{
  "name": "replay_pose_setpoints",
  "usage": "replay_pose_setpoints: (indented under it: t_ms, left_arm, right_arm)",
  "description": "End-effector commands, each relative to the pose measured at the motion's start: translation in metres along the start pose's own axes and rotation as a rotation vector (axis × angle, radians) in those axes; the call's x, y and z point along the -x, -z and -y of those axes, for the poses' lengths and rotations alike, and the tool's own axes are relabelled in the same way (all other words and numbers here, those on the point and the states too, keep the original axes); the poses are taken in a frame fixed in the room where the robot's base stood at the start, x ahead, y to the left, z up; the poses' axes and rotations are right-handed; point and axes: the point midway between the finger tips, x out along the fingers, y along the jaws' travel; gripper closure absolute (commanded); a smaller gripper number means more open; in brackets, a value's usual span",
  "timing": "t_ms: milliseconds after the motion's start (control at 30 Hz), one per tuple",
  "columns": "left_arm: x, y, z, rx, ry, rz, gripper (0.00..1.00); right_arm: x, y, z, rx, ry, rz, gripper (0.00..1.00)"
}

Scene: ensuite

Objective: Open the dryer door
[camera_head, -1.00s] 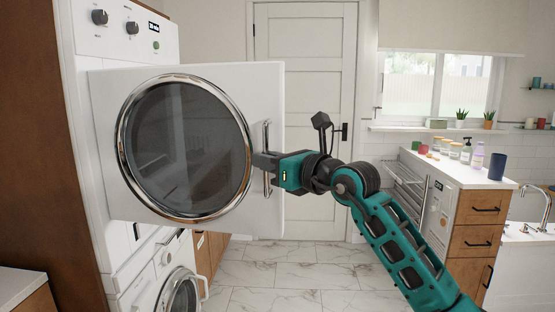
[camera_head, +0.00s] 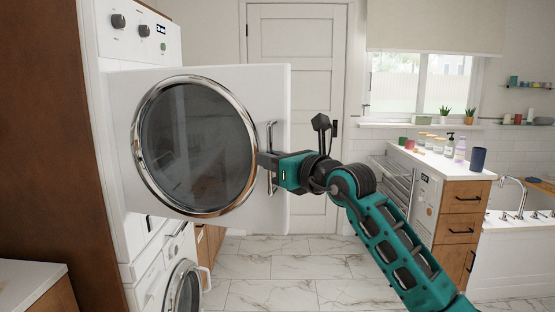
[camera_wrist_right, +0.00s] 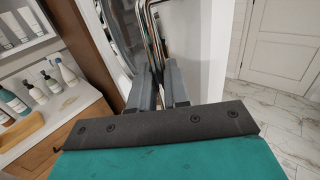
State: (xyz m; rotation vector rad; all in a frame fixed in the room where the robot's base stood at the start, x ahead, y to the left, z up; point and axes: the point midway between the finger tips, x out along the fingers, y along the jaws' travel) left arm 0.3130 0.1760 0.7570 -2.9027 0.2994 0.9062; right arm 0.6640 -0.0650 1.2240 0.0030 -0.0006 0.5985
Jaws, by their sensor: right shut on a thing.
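The dryer door (camera_head: 275,90) is a white panel with a round dark glass window (camera_head: 197,145) in a chrome ring. It stands swung out from the white dryer body (camera_head: 115,45) on the left. A vertical chrome handle (camera_head: 270,133) is near the door's free edge. My right gripper (camera_head: 264,161) is shut on the handle, its arm reaching in from the lower right. In the right wrist view the fingers (camera_wrist_right: 160,88) close around the chrome handle bar (camera_wrist_right: 152,40). The dryer's opening is hidden behind the door. My left gripper is not in view.
A second front-loading machine (camera_head: 180,290) sits below the dryer. A wooden counter cabinet (camera_head: 462,215) with bottles stands at right, beside a sink tap (camera_head: 512,190). The marble floor (camera_head: 290,265) in the middle is clear. A white panelled door (camera_head: 296,40) is behind.

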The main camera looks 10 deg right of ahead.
Motion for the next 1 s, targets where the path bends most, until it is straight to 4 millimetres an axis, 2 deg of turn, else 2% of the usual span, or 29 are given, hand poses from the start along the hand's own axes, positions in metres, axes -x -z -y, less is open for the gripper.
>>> replay_pose_setpoints:
  t_ms: [33,567,600,700,1000]
  left_arm:
    - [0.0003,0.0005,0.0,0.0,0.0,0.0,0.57]
    - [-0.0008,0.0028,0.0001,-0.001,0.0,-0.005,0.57]
    - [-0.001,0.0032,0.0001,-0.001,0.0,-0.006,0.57]
    - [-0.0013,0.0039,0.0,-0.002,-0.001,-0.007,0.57]
    - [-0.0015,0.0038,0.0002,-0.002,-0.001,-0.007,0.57]
  right_arm:
    - [-0.0022,-0.0041,-0.0071,0.0,-0.012,0.009,1.0]
    - [-0.0034,-0.0041,-0.008,0.0,-0.013,0.01,1.0]
    - [-0.0034,-0.004,-0.008,0.0,-0.013,0.009,0.81]
    - [-0.0033,-0.0034,-0.0075,0.0,-0.012,0.008,0.72]
    - [-0.0025,-0.0014,-0.0037,0.0,-0.005,0.003,0.7]
